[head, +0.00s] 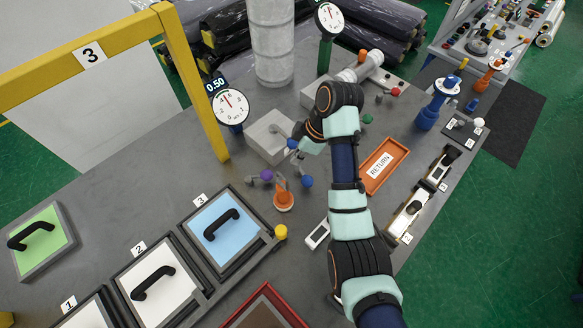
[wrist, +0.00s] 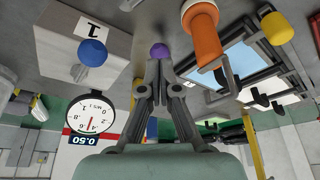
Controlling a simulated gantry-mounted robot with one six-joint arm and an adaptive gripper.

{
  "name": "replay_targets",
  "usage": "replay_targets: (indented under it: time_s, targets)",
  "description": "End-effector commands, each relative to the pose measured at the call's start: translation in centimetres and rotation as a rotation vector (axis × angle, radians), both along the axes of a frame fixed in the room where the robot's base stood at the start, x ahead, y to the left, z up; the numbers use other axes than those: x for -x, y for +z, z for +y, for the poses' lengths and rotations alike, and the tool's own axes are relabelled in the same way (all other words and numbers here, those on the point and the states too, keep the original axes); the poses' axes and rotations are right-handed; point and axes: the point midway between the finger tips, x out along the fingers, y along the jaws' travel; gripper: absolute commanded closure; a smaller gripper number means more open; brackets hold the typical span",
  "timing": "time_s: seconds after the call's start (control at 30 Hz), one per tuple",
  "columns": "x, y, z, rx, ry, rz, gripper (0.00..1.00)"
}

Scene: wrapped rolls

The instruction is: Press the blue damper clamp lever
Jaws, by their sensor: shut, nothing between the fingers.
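A blue ball-ended lever (wrist: 92,52) stands at the grey block marked 1 (wrist: 75,25), left of my gripper in the wrist view. A blue ball (head: 292,143) also shows beside the grey block in the head view, close to my wrist. My gripper (wrist: 160,66) is shut and empty, and its fingertips show in front of a purple ball (wrist: 160,50). I cannot tell whether they touch it. In the head view my wrist hides most of the gripper. A second blue ball (head: 306,181) is near the orange post (head: 283,200).
The purple ball (head: 266,175) and a yellow knob (head: 281,231) stand near the orange post. A gauge reading 0.50 (head: 231,106) is left of the block. Lidded bins (head: 225,230) lie at lower left.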

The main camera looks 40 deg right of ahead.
Motion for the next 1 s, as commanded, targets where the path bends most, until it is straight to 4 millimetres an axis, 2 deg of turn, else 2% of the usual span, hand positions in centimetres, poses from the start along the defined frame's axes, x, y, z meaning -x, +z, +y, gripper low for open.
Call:
replay_targets:
  time_s: [0.17,0.27,0.53,0.57,0.6,0.77,1.0]
  targets:
    - [-0.1,-0.2,0.1,0.001,0.0,-0.001,1.0]
    - [-0.2,-1.0,0.2,0.001,0.0,-0.001,1.0]
    - [-1.5,-6.2,1.2,0.001,0.001,-0.001,1.0]
    - [-1.6,-5.8,1.3,-0.002,0.0,0.001,1.0]
    - [-1.9,-6.2,1.6,-0.003,0.0,0.002,1.0]
    - [-2.7,-9.4,2.2,-0.001,0.0,0.002,1.0]
    - [0.0,-9.7,0.1,0.0,-0.003,0.0,1.0]
